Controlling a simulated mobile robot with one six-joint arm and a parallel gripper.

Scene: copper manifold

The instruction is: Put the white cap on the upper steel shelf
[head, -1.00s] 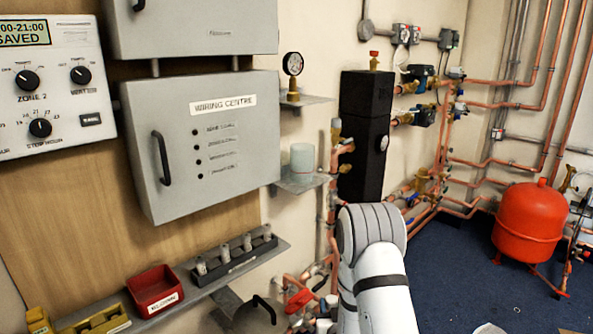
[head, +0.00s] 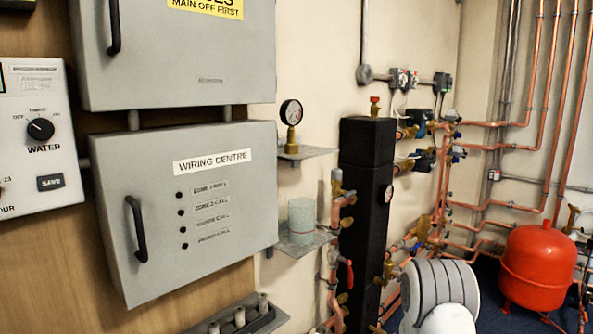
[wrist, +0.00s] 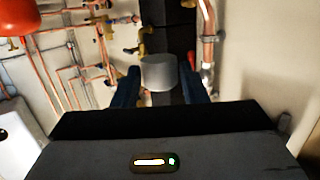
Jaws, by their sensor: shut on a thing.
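The white cap (wrist: 158,73) shows in the wrist view as a pale, short cylinder. My gripper (wrist: 158,82) is shut on it, with a dark blue finger on each side. The gripper and cap are not visible in the head view. The upper steel shelf (head: 318,153) is a small grey plate on the wall, right of the wiring centre box. A pressure gauge on a brass fitting (head: 291,122) stands on its left part. The shelf's right part looks bare. I cannot make out this shelf in the wrist view.
A lower steel shelf (head: 285,247) holds a pale translucent jar (head: 302,217). The wiring centre box (head: 185,215) is left of both shelves. A tall black block (head: 366,225) and copper pipes are close on the right. A red tank (head: 538,265) stands far right.

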